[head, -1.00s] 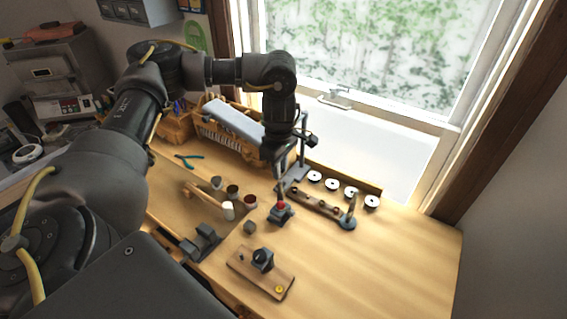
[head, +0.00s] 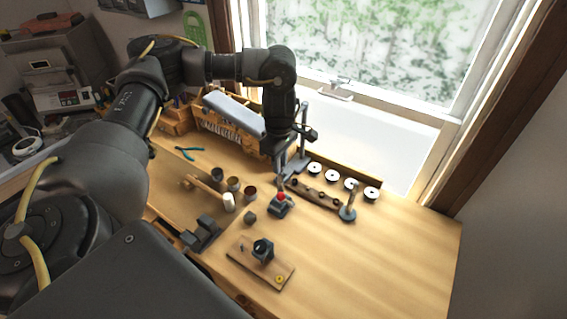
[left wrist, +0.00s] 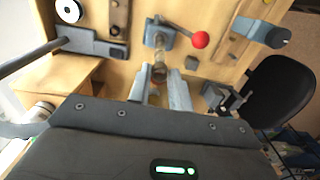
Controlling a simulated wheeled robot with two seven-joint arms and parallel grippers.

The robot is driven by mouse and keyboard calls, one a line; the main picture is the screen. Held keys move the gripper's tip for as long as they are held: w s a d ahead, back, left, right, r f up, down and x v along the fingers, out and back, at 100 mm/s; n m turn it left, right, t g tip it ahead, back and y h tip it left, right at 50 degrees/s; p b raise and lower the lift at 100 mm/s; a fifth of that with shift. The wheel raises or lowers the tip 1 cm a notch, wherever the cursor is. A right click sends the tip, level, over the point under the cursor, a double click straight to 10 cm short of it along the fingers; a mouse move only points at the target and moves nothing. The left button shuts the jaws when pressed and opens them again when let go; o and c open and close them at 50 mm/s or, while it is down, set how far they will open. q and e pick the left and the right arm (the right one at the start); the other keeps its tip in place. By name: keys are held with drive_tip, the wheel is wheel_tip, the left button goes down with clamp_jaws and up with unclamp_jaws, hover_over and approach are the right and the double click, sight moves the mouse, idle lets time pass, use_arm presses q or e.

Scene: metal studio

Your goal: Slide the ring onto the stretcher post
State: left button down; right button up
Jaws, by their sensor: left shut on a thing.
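The stretcher is a small blue-grey device with a red ball-ended lever (head: 281,197), on the bench below my left gripper (head: 284,180). In the left wrist view the stretcher (left wrist: 157,32) is ahead of the fingers, with its red knob (left wrist: 200,40) to the right. My left gripper (left wrist: 161,90) is shut on a small brownish piece (left wrist: 159,73), taken to be the ring, in line with the post. The post is mostly hidden behind it. I cannot tell whether the ring is around the post or just above it. My right gripper is not in view.
A tall stand (head: 300,160) is close beside my left gripper. A wooden rack (head: 316,194), white discs (head: 351,184) and a post on a round base (head: 348,214) are to the right. A wooden board with a dark block (head: 262,250) is in front. The bench's right side is clear.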

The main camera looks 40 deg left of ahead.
use_arm(q)
drive_tip(key=shift+f+b, duration=1.1)
drive_tip(key=shift+f, duration=0.6)
drive_tip(key=c, duration=1.2)
unclamp_jaws()
drive_tip(key=shift+r, duration=0.1)
wheel_tip(320, 180, up, 11)
drive_tip(key=shift+f+b, duration=0.15)
drive_tip(key=shift+b, duration=0.65)
